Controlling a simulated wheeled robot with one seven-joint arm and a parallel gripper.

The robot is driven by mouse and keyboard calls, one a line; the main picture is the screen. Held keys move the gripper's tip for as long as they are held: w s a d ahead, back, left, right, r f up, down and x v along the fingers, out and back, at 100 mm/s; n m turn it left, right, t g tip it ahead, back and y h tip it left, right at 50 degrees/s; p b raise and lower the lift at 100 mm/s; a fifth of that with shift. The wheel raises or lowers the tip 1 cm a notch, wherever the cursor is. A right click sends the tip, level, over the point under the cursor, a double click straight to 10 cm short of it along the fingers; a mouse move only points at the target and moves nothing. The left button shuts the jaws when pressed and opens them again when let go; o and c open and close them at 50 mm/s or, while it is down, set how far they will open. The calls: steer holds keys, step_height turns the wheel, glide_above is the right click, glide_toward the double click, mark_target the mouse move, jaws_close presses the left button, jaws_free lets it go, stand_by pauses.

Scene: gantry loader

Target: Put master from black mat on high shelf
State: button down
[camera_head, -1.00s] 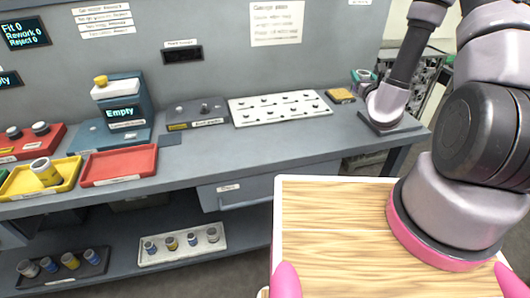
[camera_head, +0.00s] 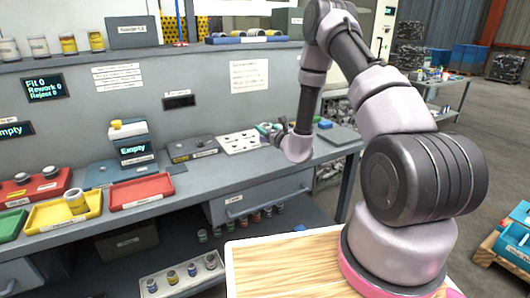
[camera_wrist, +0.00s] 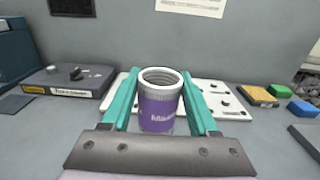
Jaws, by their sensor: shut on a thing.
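The master is a ribbed cylinder with a purple label and a pale open rim (camera_wrist: 160,112). It stands upright between the teal fingers of my gripper (camera_wrist: 160,95), which are shut on it. A dark flat mat (camera_head: 340,136) lies at the bench's right end, probably the black mat. The high shelf (camera_head: 180,50) runs along the top of the wall panel and carries several jars at its left.
The white plate (camera_head: 232,146) and a dark knobbed box (camera_head: 192,149) lie behind the gripper. Trays, red (camera_head: 142,191) and yellow (camera_head: 64,214), are at the left.

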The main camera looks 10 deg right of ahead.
steer(key=shift+f, duration=3.5)
steer(key=shift+f, duration=0.15)
steer(key=shift+c, duration=0.8)
jaws_free()
